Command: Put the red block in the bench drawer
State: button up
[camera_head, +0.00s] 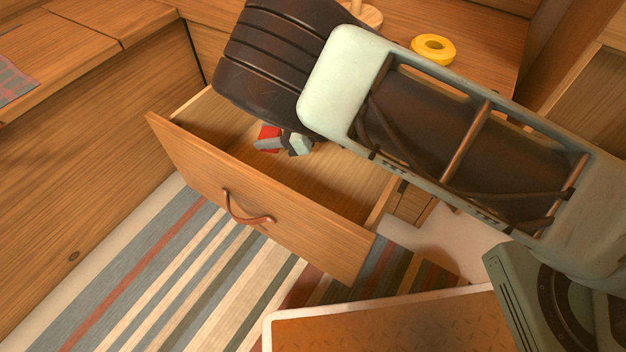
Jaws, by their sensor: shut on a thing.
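The bench drawer (258,205) is pulled open, with a brown leather pull (246,216) on its wooden front. The red block (268,133) shows inside the drawer's outline, toward its back left. My gripper (270,143) is shut on the red block, and its grey fingers cover part of it. My arm comes in from the right and hides the back of the drawer. I cannot tell whether the block touches the drawer floor.
A yellow ring (433,48) lies on the bench top at the back, beside a partly hidden round wooden piece (362,16). A striped rug (160,275) covers the floor before the drawer. A patterned cloth (14,80) lies on the left bench.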

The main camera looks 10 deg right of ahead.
jog(key=shift+f+b, duration=3.55)
jog(key=shift+f, duration=1.5)
jog(key=shift+f, duration=0.15)
jog(key=o, duration=1)
jog(key=shift+c, duration=0.2)
jog(key=shift+s+d+r+p, duration=0.1)
jog(key=shift+d+r+p, duration=0.15)
jog(key=shift+r+p, duration=0.15)
jog(key=p+v, duration=0.4)
jog(key=v, duration=0.2)
jog(key=shift+s+d, duration=0.1)
jog(key=shift+d, duration=0.3)
